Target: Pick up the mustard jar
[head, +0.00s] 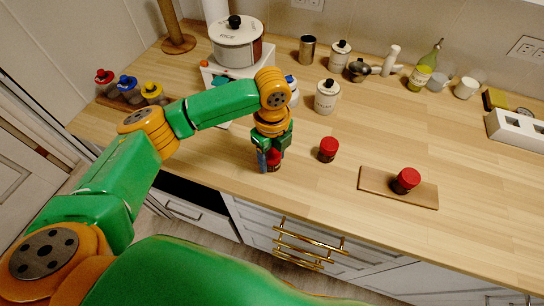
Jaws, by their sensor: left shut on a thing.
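My left gripper (268,162) points down near the front edge of the wooden counter. It is shut on a small red-lidded jar (273,160), mostly hidden between the fingers. Its label cannot be read, so I cannot tell whether it is the mustard jar. A similar red-lidded jar (328,149) stands just right of the gripper. Another red-lidded jar (406,180) stands on a small wooden board (373,182) further right. My right gripper is not in view.
Jars with red, blue and yellow lids (152,92) stand at the left. A pot (236,42) stands on a white appliance behind my arm. White canisters (327,97), a bottle (424,70) and cups line the back. The right-hand middle of the counter is mostly clear.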

